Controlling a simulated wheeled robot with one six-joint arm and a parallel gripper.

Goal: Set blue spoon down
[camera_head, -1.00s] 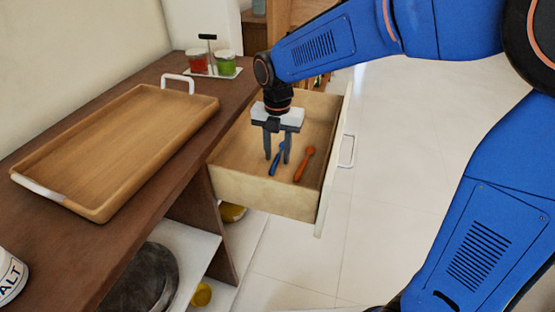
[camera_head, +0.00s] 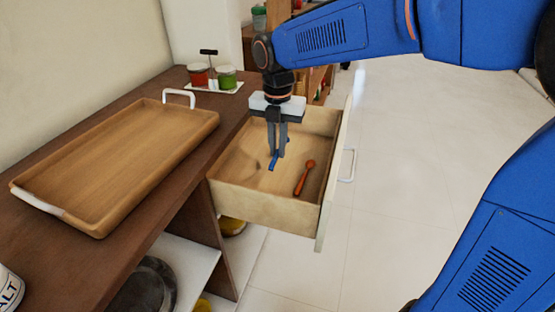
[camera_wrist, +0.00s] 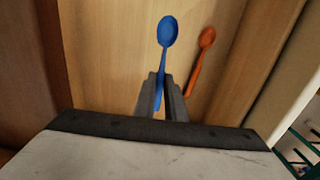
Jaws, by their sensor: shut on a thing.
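The blue spoon (camera_head: 273,163) is held by its handle between the fingers of my gripper (camera_head: 277,152), which is shut on it. In the head view the spoon hangs over the open drawer (camera_head: 262,203), above its floor. A dark shadow lies on the drawer floor to its left. In the wrist view the blue spoon (camera_wrist: 168,32) points its bowl away from the fingertips (camera_wrist: 161,88). An orange spoon (camera_head: 304,178) lies in the drawer to the right of my gripper; it also shows in the wrist view (camera_wrist: 203,55).
A wooden tray (camera_head: 204,119) with white handles lies on the dark counter (camera_head: 183,177) to the left. A small stand with red (camera_head: 198,75) and green (camera_head: 226,78) jars is at the counter's back. Open floor (camera_head: 400,200) lies to the right of the drawer.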

